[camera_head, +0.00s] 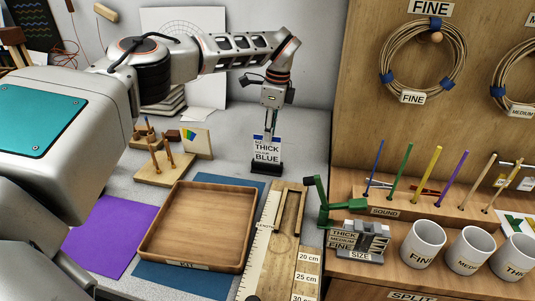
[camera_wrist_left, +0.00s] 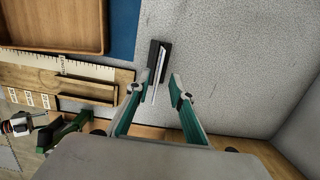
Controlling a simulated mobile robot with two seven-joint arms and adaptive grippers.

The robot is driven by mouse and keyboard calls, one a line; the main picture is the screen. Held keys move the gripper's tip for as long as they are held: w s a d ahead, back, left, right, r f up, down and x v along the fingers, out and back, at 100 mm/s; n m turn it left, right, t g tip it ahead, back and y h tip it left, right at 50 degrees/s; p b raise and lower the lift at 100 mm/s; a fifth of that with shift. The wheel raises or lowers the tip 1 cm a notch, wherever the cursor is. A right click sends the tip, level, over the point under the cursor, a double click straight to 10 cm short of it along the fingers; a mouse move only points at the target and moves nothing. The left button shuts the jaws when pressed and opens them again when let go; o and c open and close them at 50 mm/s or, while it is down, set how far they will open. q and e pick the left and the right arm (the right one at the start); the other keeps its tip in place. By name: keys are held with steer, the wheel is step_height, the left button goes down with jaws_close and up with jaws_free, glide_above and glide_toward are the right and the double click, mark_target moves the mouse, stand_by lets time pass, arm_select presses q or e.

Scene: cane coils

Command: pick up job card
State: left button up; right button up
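The job card (camera_head: 267,149), a white card with a blue top edge reading THICK and BLUE, stands upright in a black holder (camera_head: 266,168) on the grey table. In the left wrist view the card (camera_wrist_left: 156,88) shows as a thin pale edge in its dark holder (camera_wrist_left: 153,52). My left gripper (camera_head: 271,132) points down from above at the card. In the left wrist view the gripper (camera_wrist_left: 159,93) is open, with one green finger on each side of the card's line; contact cannot be told. My right gripper is not in view.
A wooden tray (camera_head: 151,258) on a blue mat (camera_head: 219,183) and a length board (camera_head: 249,248) are in front of the card. A green clamp-like tool (camera_head: 323,202) and labelled cups (camera_head: 424,238) stand at right.

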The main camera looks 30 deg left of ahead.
mark_target(267, 153)
arm_select(q)
steer(key=f, duration=0.4)
steer(key=shift+s+a, duration=0.25)
jaws_close()
